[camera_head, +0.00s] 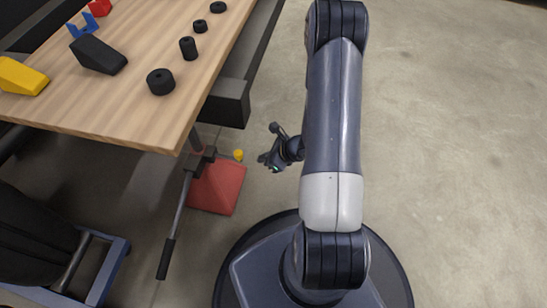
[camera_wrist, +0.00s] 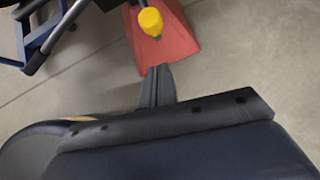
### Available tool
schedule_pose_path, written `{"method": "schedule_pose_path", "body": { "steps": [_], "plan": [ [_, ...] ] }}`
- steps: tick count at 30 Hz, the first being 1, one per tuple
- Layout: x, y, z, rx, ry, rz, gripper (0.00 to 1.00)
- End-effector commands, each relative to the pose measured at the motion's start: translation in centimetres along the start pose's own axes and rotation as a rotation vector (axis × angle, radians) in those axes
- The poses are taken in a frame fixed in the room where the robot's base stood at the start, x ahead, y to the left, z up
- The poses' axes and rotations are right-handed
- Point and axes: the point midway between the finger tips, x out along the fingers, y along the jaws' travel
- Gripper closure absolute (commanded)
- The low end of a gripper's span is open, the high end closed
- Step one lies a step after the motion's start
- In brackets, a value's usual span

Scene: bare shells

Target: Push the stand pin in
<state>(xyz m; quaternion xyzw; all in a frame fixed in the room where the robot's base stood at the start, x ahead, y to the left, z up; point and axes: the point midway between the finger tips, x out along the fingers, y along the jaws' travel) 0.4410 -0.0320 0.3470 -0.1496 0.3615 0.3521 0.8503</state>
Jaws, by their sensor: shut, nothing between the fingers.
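The stand pin has a yellow knob (camera_head: 238,155) that sticks out to the right of a dark upright post beside the table's corner. The yellow knob also shows near the top of the wrist view (camera_wrist: 151,21), with a short grey tip. The stand's red base (camera_head: 218,190) lies on the floor below it, and the red base also fills the top middle of the wrist view (camera_wrist: 177,46). My gripper (camera_head: 263,159) is shut and empty, a little to the right of the knob and apart from it. In the wrist view my shut fingers (camera_wrist: 158,72) point up toward the knob.
A wooden table (camera_head: 135,110) with black cylinders (camera_head: 160,82), a black wedge (camera_head: 98,55) and a yellow wedge (camera_head: 20,76) stands at the upper left. A long dark lever (camera_head: 175,225) slants down from the stand. The floor on the right is clear.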

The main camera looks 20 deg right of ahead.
Motion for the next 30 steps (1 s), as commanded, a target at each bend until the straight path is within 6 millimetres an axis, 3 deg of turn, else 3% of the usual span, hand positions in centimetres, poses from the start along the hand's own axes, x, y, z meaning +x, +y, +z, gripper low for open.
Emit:
{"method": "schedule_pose_path", "body": {
  "steps": [2,9,25,30],
  "plan": [
    [2.1,0.1,-0.3,-0.002,0.001,0.004,1.0],
    [4.0,0.0,2.1,-0.003,0.0,0.0,1.0],
    [4.5,-0.1,2.8,0.0,0.0,-0.001,1.0],
    [5.3,-1.3,3.8,-0.003,0.0,0.001,1.0]
  ]
}}
